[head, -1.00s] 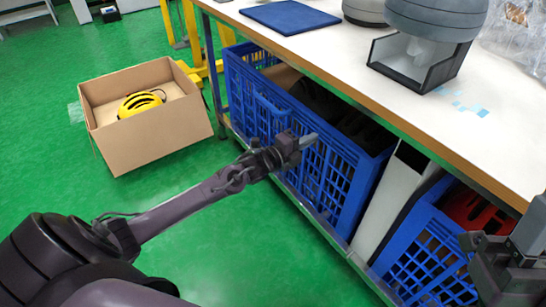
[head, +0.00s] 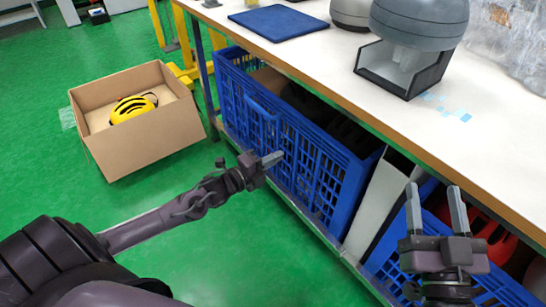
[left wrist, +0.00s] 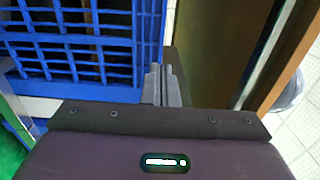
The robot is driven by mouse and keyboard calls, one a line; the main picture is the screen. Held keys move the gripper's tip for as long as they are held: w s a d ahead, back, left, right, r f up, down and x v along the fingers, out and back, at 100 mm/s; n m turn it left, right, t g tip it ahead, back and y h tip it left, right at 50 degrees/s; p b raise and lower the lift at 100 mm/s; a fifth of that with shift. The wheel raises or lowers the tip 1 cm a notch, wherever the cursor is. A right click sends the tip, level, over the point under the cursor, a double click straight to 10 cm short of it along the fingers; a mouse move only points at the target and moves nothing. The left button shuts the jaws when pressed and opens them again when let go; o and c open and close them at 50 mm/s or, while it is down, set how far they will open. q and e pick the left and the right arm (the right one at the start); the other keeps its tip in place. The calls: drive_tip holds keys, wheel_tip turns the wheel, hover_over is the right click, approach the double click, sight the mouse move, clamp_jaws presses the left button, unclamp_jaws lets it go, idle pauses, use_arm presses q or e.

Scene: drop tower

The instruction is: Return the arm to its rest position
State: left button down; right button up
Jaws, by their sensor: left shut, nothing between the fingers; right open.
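My left gripper (head: 272,159) is shut and empty in the head view. It is in front of the large blue crate (head: 318,170) under the table. In the left wrist view its closed fingers (left wrist: 161,85) point towards the blue lattice wall (left wrist: 75,55); I cannot tell whether they touch it. My right gripper (head: 436,205) is open and empty at the lower right of the head view. Its two fingers point up, in front of the table edge and the second blue crate.
The white table (head: 440,140) with a wooden edge runs along the right. A blue mat (head: 279,22) and a grey dome-shaped device (head: 418,30) are on it. A cardboard box (head: 150,140) with a yellow and black helmet (head: 132,108) stands on the green floor at left.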

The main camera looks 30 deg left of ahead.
drive_tip(key=shift+f+g, duration=0.3)
drive_tip(key=shift+f, duration=0.15)
